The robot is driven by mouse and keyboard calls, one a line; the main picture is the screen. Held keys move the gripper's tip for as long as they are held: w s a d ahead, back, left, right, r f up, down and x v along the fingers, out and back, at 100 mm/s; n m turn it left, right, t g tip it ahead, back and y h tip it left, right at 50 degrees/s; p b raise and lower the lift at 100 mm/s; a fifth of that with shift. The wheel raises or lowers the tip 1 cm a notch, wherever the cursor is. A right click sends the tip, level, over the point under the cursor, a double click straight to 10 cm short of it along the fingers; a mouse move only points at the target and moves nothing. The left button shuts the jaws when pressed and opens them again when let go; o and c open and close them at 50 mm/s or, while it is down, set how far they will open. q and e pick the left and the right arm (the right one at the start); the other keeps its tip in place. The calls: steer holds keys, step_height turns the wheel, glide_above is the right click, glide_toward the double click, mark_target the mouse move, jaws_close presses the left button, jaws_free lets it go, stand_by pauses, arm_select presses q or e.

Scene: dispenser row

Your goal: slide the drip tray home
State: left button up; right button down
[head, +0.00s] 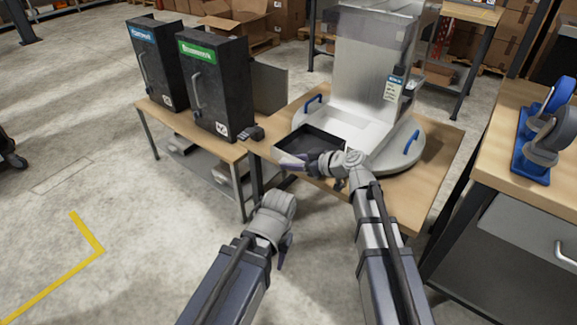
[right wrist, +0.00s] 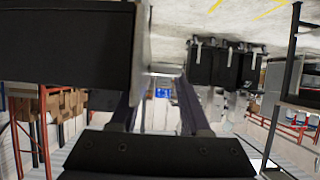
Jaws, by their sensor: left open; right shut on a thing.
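The drip tray (head: 311,143) is a dark, shallow open box in the head view. It lies at the front of the silver dispenser (head: 365,65), on the left part of its round pale base (head: 398,150), and juts toward me over the table's front edge. My right gripper (head: 297,163) is shut on the tray's front edge and hides part of it. In the right wrist view, the dark tray (right wrist: 65,45) fills the upper left, beside the fingers. My left gripper (head: 282,258) hangs open and empty, low in front of the table; its fingertips are partly hidden.
The dispenser stands on a wooden table (head: 440,140) with blue handles (head: 411,142) on its base. Two black cabinets (head: 218,85) stand on a bench to the left. A right-hand bench (head: 530,190) holds blue-framed rolls (head: 545,130).

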mark_target(321, 146)
steer(key=shift+w+d+f, duration=0.1)
steer(key=shift+w+d, duration=0.85)
steer(key=shift+w, duration=0.35)
steer(key=shift+w+d+f, duration=0.1)
steer(key=shift+w+d, duration=0.9)
steer(key=shift+w, duration=0.35)
steer(key=shift+w+d+f, duration=0.1)
steer(key=shift+w+d, duration=0.85)
steer(key=shift+w, duration=0.35)
steer(key=shift+f+b, duration=0.2)
steer(key=shift+b, duration=0.3)
steer(key=shift+w+d, duration=0.1)
steer(key=shift+w, duration=0.05)
steer(key=shift+w+d, duration=0.8)
steer(key=shift+w, duration=0.3)
steer(key=shift+w+d, duration=0.75)
steer(key=shift+w, duration=0.3)
steer(key=shift+w+d, duration=0.2)
steer(key=shift+w, duration=0.1)
